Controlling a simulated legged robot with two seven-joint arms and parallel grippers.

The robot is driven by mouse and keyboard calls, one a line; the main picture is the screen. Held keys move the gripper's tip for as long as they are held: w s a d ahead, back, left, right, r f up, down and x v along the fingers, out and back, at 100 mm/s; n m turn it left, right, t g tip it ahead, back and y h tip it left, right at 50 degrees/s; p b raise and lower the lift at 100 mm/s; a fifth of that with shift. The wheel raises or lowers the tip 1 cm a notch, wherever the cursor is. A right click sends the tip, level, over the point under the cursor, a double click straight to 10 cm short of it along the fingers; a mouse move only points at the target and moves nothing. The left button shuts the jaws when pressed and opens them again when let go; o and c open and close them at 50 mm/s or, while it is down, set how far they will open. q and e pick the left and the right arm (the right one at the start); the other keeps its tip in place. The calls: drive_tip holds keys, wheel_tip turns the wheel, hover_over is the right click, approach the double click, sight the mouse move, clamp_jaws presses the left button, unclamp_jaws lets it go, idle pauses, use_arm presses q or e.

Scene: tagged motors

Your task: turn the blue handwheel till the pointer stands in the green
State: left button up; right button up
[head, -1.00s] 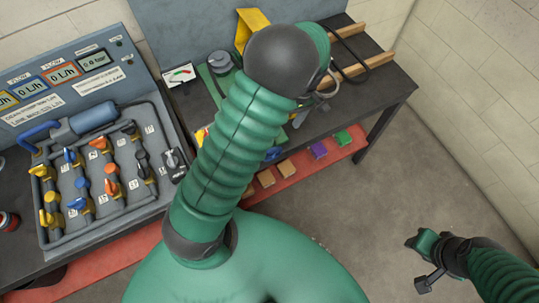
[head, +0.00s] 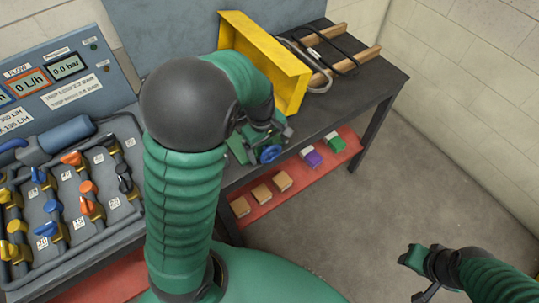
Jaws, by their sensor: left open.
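The blue handwheel (head: 270,154) shows at the front edge of the dark bench, next to green parts, partly covered by my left arm. My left gripper (head: 266,134) is open just above and behind it, dark and green against the green parts. I cannot tell whether it touches the wheel. My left arm hides the dial with its pointer and green band. My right gripper (head: 424,272) hangs over the bare floor at the lower right, far from the wheel; its jaw state is unclear.
A yellow open box (head: 262,62) stands behind my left wrist. A cable (head: 333,62) and wooden rails lie at the bench's right. A red shelf (head: 258,208) below holds several blocks. A panel with valves (head: 62,205) stands at left. The floor at right is clear.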

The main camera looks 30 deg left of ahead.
sight(270, 153)
use_arm(q)
drive_tip(key=f, duration=0.3)
drive_tip(key=shift+w+f, duration=0.35)
drive_tip(key=shift+s, duration=0.1)
drive_tip(key=shift+d, duration=0.1)
